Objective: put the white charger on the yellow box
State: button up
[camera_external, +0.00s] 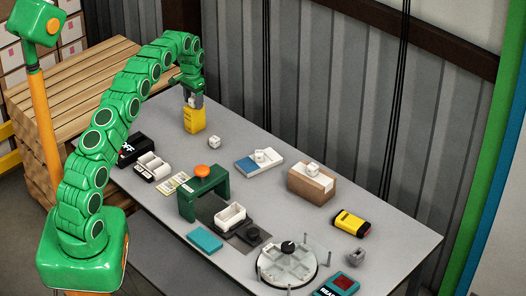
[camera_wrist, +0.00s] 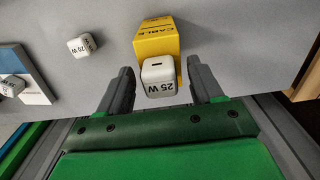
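The yellow box (camera_external: 194,122) stands upright at the far left of the table; it also shows in the wrist view (camera_wrist: 157,38), with "CABLE" lettering. A white charger (camera_wrist: 158,77) marked "25 W" sits at the top of the yellow box, between my fingertips; it shows small in the external view (camera_external: 193,102). My gripper (camera_wrist: 161,88) is open, with a gap between each finger and the charger. In the external view my gripper (camera_external: 193,97) is directly over the box. The charger's underside is hidden.
Other white chargers lie on the table (camera_external: 215,141), on a blue-and-white box (camera_external: 250,166) and on a brown carton (camera_external: 308,188). A green stand (camera_external: 190,200) with an orange knob, a black box (camera_external: 135,148) and a round turntable (camera_external: 270,270) stand nearer.

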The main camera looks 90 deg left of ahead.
aim_at(194, 98)
jog(key=shift+r, duration=0.15)
notch_tip(194, 98, up, 12)
dwell(0.7)
